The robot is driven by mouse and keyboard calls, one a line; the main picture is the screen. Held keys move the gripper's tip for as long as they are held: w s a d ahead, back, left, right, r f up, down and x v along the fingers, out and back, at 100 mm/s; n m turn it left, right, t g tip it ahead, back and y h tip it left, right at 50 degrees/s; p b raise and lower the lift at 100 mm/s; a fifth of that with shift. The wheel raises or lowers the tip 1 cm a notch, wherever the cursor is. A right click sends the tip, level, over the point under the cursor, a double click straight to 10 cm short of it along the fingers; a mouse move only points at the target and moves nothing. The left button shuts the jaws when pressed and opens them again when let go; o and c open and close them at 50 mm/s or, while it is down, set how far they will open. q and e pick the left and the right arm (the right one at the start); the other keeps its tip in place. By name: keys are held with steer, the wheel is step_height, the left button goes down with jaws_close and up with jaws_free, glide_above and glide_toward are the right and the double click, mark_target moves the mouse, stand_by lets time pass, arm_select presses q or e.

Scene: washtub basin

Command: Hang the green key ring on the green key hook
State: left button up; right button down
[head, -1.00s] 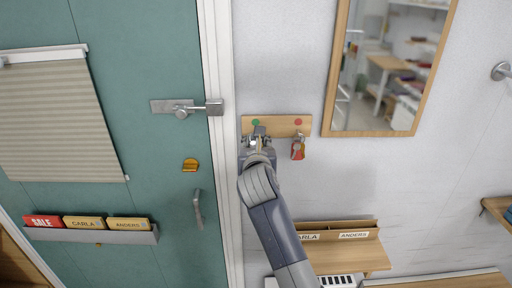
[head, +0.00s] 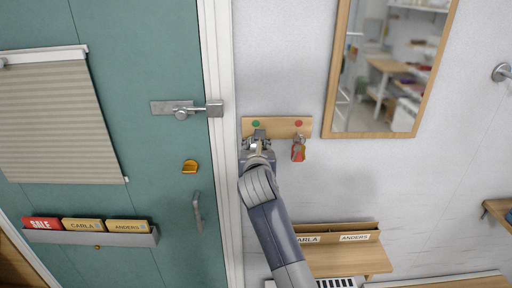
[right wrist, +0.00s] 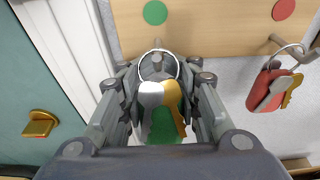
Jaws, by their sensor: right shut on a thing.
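The wooden key board (head: 277,122) is on the wall beside the door frame. It has a green dot (right wrist: 155,12) on the left and a red dot (right wrist: 284,9) on the right. The green hook (right wrist: 157,44) sticks out below the green dot. My right gripper (right wrist: 160,82) is shut on the green key ring, with silver and gold keys (right wrist: 172,97) and a green tag (right wrist: 162,126) below. The metal ring's loop shows around the hook's end in the right wrist view; I cannot tell whether it is over the hook or just before it. My left gripper is out of view.
A red key ring (right wrist: 272,88) hangs on the right hook (right wrist: 290,46), close to my right gripper. A mirror (head: 385,65) is at the right. The door (head: 150,140) with a latch is at the left. A wooden shelf (head: 345,260) is below.

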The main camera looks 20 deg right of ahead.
steer(key=c, duration=1.1)
jaws_free()
